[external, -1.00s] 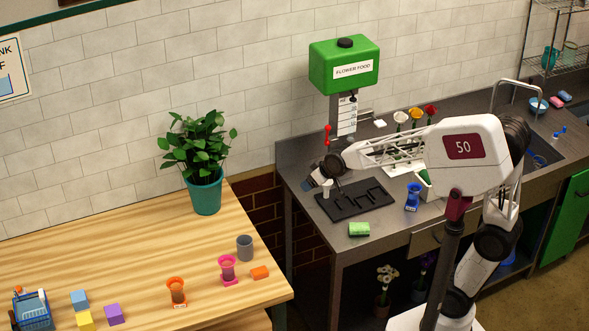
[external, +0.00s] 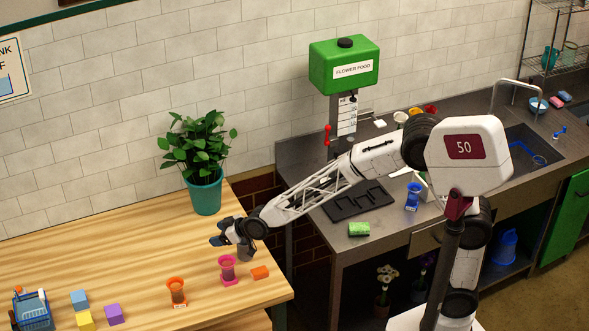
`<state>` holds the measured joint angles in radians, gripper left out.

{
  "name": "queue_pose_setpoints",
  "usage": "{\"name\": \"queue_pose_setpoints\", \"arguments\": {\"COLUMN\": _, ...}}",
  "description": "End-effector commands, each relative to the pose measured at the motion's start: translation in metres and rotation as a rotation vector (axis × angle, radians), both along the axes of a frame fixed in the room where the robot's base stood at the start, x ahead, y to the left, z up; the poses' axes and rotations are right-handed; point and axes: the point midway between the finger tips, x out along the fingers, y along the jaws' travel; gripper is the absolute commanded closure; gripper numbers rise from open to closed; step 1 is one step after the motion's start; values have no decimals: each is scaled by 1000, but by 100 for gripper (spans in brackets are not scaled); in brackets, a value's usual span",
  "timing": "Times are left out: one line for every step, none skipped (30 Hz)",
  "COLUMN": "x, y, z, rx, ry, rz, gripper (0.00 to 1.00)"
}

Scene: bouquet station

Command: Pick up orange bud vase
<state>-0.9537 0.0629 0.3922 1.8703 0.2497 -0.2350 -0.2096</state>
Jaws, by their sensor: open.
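The orange bud vase (external: 177,291) stands upright on the wooden table, near its front edge. My gripper (external: 217,234) is above the table, behind and to the right of the orange vase in the picture and clearly apart from it. It is open, and I see nothing held in it. A pink bud vase (external: 228,269) stands to the right of the orange one, just below my gripper in the picture. A grey cup (external: 246,252) is partly hidden behind my wrist.
A potted plant (external: 206,190) stands at the back. A blue vase (external: 413,197) is on the grey counter.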

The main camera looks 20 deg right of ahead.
Motion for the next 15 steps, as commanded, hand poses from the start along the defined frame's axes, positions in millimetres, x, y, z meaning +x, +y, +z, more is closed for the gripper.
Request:
{"name": "queue_pose_setpoints", "arguments": {"x": -13, "y": 16, "z": -5, "rx": 10, "ry": -7, "rz": 14, "gripper": 24}}
{"name": "queue_pose_setpoints", "arguments": {"x": -20, "y": 25, "z": -7, "rx": 19, "ry": -12, "rz": 20, "gripper": 24}}
{"name": "queue_pose_setpoints", "arguments": {"x": -28, "y": 35, "z": -10, "rx": 28, "ry": -19, "rz": 29, "gripper": 24}}
{"name": "queue_pose_setpoints", "arguments": {"x": -36, "y": 43, "z": -13, "rx": 36, "ry": -24, "rz": 34, "gripper": 24}}
{"name": "queue_pose_setpoints", "arguments": {"x": -43, "y": 51, "z": -15, "rx": 43, "ry": -28, "rz": 39, "gripper": 24}}
{"name": "queue_pose_setpoints", "arguments": {"x": -52, "y": 61, "z": -18, "rx": 53, "ry": -35, "rz": 46, "gripper": 24}}
{"name": "queue_pose_setpoints", "arguments": {"x": -60, "y": 69, "z": -20, "rx": 60, "ry": -41, "rz": 51, "gripper": 24}}
{"name": "queue_pose_setpoints", "arguments": {"x": -67, "y": 76, "z": -22, "rx": 68, "ry": -47, "rz": 55, "gripper": 24}}
{"name": "queue_pose_setpoints", "arguments": {"x": -77, "y": 86, "z": -25, "rx": 77, "ry": -53, "rz": 63, "gripper": 24}}
{"name": "queue_pose_setpoints", "arguments": {"x": -84, "y": 93, "z": -27, "rx": 84, "ry": -58, "rz": 66, "gripper": 24}}
{"name": "queue_pose_setpoints", "arguments": {"x": -92, "y": 100, "z": -29, "rx": 91, "ry": -63, "rz": 70, "gripper": 24}}
{"name": "queue_pose_setpoints", "arguments": {"x": -101, "y": 108, "z": -32, "rx": 99, "ry": -69, "rz": 75, "gripper": 24}}
{"name": "queue_pose_setpoints", "arguments": {"x": -109, "y": 114, "z": -34, "rx": 104, "ry": -74, "rz": 78, "gripper": 24}}
{"name": "queue_pose_setpoints", "arguments": {"x": -115, "y": 119, "z": -36, "rx": 110, "ry": -79, "rz": 82, "gripper": 24}}
{"name": "queue_pose_setpoints", "arguments": {"x": -123, "y": 125, "z": -39, "rx": 116, "ry": -83, "rz": 85, "gripper": 24}}
